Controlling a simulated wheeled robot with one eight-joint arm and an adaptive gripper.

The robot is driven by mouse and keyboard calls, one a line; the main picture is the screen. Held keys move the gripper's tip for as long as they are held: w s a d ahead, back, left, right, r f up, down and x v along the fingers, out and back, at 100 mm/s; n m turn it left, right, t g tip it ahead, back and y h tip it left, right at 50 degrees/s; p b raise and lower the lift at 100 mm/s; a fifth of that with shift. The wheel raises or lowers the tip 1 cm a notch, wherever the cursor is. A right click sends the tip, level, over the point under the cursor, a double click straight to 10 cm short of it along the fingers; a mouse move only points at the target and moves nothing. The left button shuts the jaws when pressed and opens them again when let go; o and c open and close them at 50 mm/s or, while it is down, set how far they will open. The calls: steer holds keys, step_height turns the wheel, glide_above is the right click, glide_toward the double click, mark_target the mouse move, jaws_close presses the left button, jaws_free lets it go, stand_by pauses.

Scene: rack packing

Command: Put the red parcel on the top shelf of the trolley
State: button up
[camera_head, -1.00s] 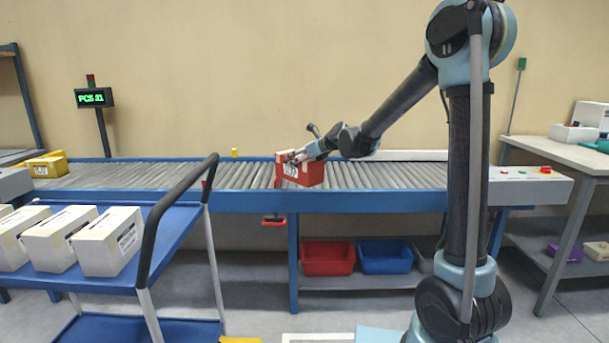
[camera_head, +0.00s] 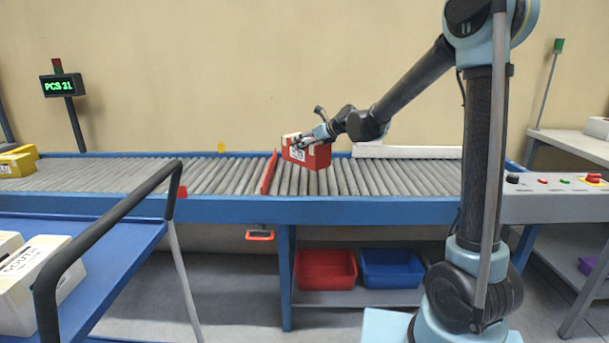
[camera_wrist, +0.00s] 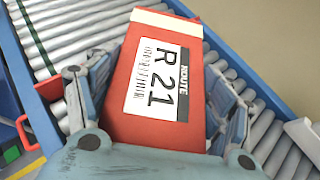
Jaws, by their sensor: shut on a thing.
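The red parcel (camera_head: 308,157) has a white label; in the wrist view the parcel (camera_wrist: 168,88) shows a label reading "ROUTE R 21". My gripper (camera_head: 306,143) is shut on the parcel's sides and holds it over the conveyor rollers; the height of any gap is hard to tell. In the wrist view the fingers of my gripper (camera_wrist: 150,105) flank it left and right. The trolley stands at the lower left, partly cut off. Its blue top shelf (camera_head: 120,240) carries white boxes (camera_head: 35,283) at the left and has bare room at the right.
The roller conveyor (camera_head: 390,178) with blue rails runs across the view. A red bar (camera_head: 268,173) crosses it just left of the parcel. The trolley's black handle (camera_head: 110,225) rises at its right end. A yellow parcel (camera_head: 18,163) lies on the conveyor's far left.

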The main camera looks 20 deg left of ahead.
mark_target(325, 156)
steer(key=shift+w, duration=0.25)
steer(key=shift+w+a+f, duration=0.1)
steer(key=shift+f, duration=4.9)
steer(key=o, duration=1.9)
steer(key=shift+o, duration=0.2)
steer(key=v, duration=1.2)
